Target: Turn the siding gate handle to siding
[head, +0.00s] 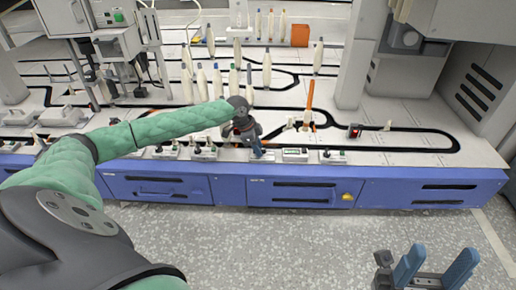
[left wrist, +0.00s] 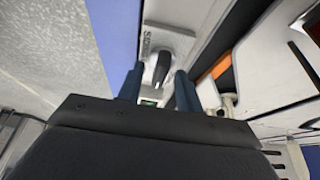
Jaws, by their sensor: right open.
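The siding gate handle (left wrist: 162,68) is a dark lever on a light plate (left wrist: 168,42) in the left wrist view. Lettering that seems to read SIDING stands on the plate beyond it. My left gripper (left wrist: 158,88) is open, with its two blue fingers on either side of the handle's near end; I cannot tell whether they touch it. In the head view my left gripper (head: 258,152) is at the front edge of the bench and hides the handle. My right gripper (head: 436,266) is open and empty above the floor at the lower right.
Small control boxes (head: 295,154) line the front edge beside my left gripper. Behind stand several white bobbins (head: 267,68) and an orange post (head: 309,100). A small dark block with a red face (head: 355,131) sits on the black track. The floor in front is clear.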

